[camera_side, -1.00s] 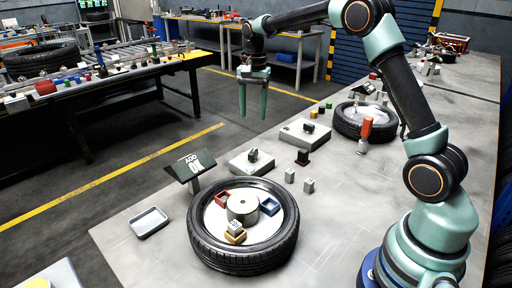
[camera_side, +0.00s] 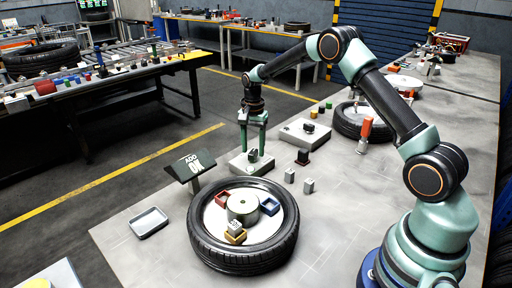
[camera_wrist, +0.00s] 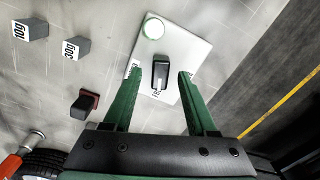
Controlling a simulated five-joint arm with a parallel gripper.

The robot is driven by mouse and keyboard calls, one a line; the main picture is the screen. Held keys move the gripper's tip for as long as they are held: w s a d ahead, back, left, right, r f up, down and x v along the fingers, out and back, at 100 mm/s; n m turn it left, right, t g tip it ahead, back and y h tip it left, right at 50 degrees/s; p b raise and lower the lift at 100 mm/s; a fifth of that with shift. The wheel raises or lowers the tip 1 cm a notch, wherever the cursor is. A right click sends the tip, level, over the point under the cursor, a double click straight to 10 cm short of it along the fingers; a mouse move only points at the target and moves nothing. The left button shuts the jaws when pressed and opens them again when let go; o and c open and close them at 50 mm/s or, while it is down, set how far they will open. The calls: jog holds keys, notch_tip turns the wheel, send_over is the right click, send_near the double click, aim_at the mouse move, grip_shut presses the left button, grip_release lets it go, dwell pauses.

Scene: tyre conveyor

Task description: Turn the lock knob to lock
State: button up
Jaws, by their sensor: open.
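The lock knob is a small black upright handle (camera_side: 253,155) on a light grey plate (camera_side: 238,167). In the wrist view the knob (camera_wrist: 160,72) stands on the pale plate (camera_wrist: 192,48), which has a round green-rimmed button and small printed labels too blurred to read in full. My gripper (camera_side: 253,152) is open, pointing down over this plate. In the wrist view its two green fingers (camera_wrist: 160,74) appear on either side of the knob, with gaps to both. I cannot tell how far the fingertips are above the plate.
A second grey plate with a black knob (camera_side: 309,128) lies behind. A black block on a red base (camera_side: 302,157) and two small grey weights (camera_side: 289,175) stand to the right. A tyre (camera_side: 245,258) with coloured trays lies in front, beside a tilted sign (camera_side: 190,165).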

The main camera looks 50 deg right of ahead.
jog(key=shift+f, duration=0.55)
grip_shut()
